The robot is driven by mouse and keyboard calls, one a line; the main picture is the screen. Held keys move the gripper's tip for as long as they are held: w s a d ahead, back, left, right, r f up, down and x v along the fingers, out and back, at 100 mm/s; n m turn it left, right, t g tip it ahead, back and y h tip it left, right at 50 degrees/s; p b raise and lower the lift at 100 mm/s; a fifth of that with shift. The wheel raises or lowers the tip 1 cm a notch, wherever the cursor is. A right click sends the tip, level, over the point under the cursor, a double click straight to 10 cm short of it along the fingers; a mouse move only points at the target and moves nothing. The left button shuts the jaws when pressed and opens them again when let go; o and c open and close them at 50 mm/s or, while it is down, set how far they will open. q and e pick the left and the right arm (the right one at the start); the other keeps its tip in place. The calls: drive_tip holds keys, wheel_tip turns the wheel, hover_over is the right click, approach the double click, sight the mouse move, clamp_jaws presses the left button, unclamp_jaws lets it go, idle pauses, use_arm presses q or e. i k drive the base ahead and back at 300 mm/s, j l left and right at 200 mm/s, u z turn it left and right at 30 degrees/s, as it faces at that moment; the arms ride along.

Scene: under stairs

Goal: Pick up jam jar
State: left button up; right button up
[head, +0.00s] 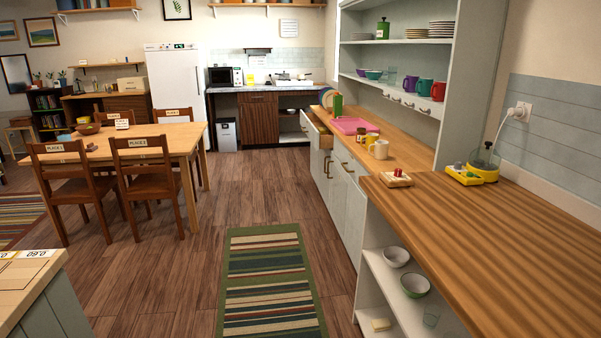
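I cannot make out a jam jar for certain in the head view. A small wooden board (396,180) with little red items on it lies on the near right counter (500,240). Next to this tray stands a clear rounded object with a dark top and a yellow base (485,175). Neither of my grippers shows in the view.
A pink board (350,125) and light mugs (379,149) stand on the farther counter. A drawer (317,132) is pulled out there. The dining table (160,138) with chairs is at left. A striped rug (270,290) lies on open floor between the furniture.

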sight(361, 133)
drive_tip(key=i+u, duration=0.3)
drive_tip(key=i, duration=1.75)
